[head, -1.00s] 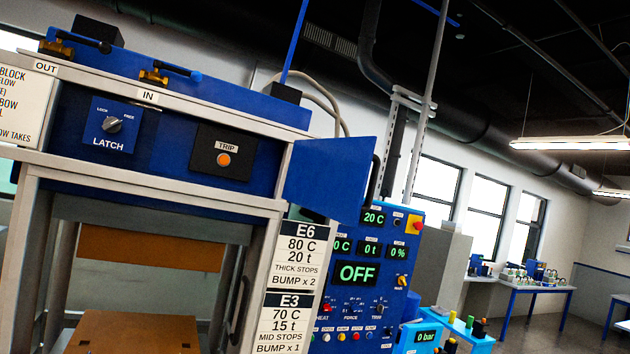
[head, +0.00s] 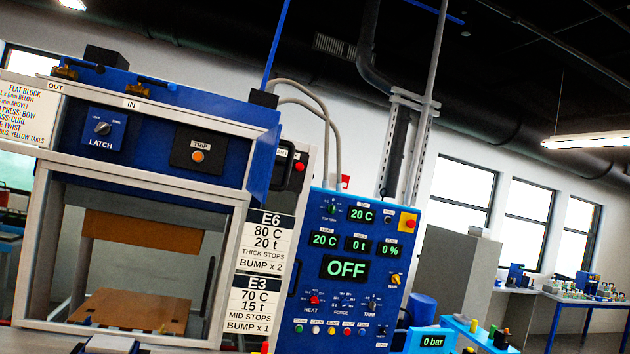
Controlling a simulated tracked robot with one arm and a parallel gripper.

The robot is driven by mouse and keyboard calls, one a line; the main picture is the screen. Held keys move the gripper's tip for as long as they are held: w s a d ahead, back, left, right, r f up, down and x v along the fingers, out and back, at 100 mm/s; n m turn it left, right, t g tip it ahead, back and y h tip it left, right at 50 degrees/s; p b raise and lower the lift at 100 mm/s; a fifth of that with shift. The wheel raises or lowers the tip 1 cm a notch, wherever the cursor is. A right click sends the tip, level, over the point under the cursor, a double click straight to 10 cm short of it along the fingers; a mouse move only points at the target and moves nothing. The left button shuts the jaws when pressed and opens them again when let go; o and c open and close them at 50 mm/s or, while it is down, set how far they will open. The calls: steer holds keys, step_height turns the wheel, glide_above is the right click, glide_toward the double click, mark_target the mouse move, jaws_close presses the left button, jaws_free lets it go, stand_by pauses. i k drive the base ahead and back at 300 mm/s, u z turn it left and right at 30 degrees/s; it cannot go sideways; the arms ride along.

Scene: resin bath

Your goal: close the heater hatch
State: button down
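The heater hatch (head: 262,160) is a blue panel at the right end of the blue press housing (head: 70,115). It now shows as a narrow, steeply angled face along the housing's right end. Its dark handle (head: 285,168) stands out at its right side. I cannot tell whether the hatch is fully flush or a small gap is left. My gripper is not in view, so its fingers and any contact with the hatch are hidden.
The control cabinet (head: 350,265) reading OFF stands right of the press. A grey-framed opening with a brown board (head: 135,310) lies below the housing. A pale block (head: 110,344) sits at the bottom edge. A small blue unit (head: 432,341) reads 0 bar.

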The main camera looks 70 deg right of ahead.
mark_target(258, 184)
steer(key=k, duration=0.65)
steer(key=z, duration=1.35)
steer(key=i, duration=1)
steer(key=u, duration=1.1)
steer(key=k, duration=0.7)
steer(key=z, duration=0.2)
